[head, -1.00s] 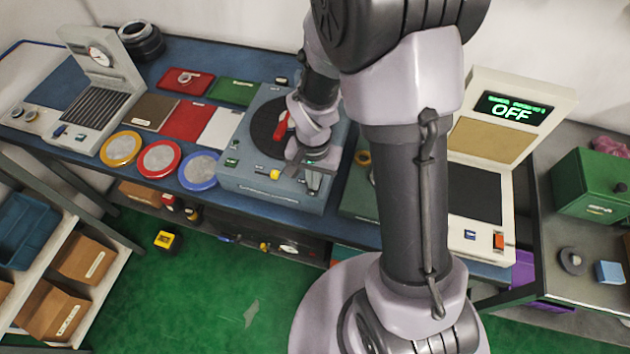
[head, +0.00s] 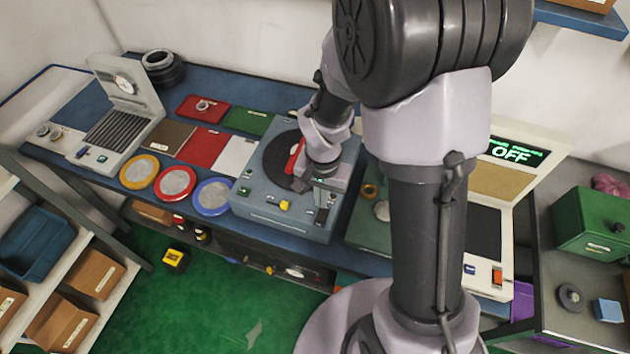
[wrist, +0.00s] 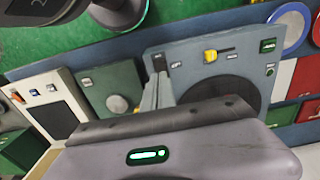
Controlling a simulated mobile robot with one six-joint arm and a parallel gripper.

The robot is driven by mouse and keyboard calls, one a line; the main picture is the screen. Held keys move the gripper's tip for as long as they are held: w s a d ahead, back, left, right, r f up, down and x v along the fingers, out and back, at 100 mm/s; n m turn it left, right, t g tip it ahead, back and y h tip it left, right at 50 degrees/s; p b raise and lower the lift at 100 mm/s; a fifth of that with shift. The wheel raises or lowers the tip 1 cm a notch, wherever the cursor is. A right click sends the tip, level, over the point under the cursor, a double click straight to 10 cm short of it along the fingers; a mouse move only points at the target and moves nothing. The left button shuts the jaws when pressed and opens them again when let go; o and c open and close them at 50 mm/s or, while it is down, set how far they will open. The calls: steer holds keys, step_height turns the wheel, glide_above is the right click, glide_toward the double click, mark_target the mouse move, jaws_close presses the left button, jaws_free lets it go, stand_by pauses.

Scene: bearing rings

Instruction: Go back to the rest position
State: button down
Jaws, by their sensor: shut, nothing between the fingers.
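My gripper (head: 322,208) is in the head view over the right side of the grey-blue turntable machine (head: 262,212), pointing down. It is shut with nothing visible in it. The machine has a dark disc (head: 280,158), a red arm (head: 296,156) and a yellow knob (head: 285,205). In the wrist view the shut fingers (wrist: 158,88) show above the grey gripper body, in front of the same machine (wrist: 190,58). I cannot tell whether the fingertips touch the machine.
On the blue bench lie yellow, red and blue ringed discs (head: 174,183) and a grey tester with a raised lid (head: 115,125). A cream device reading OFF (head: 512,152) and a green box (head: 592,222) stand right.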

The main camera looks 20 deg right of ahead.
steer(key=s+a+r+n+t+y+b, duration=0.1)
steer(key=s+a+r+t+b, duration=0.1)
steer(key=s+r+b, duration=0.3)
steer(key=s+a+r+n+t+y+b, duration=0.1)
steer(key=s+a+r+t+b, duration=0.1)
steer(key=s+r, duration=0.6)
steer(key=r+t+b, duration=0.1)
steer(key=b, duration=0.1)
steer(key=shift+r+n+t+b, duration=0.2)
steer(key=shift+n+t+b, duration=0.15)
steer(key=shift+n+t, duration=0.05)
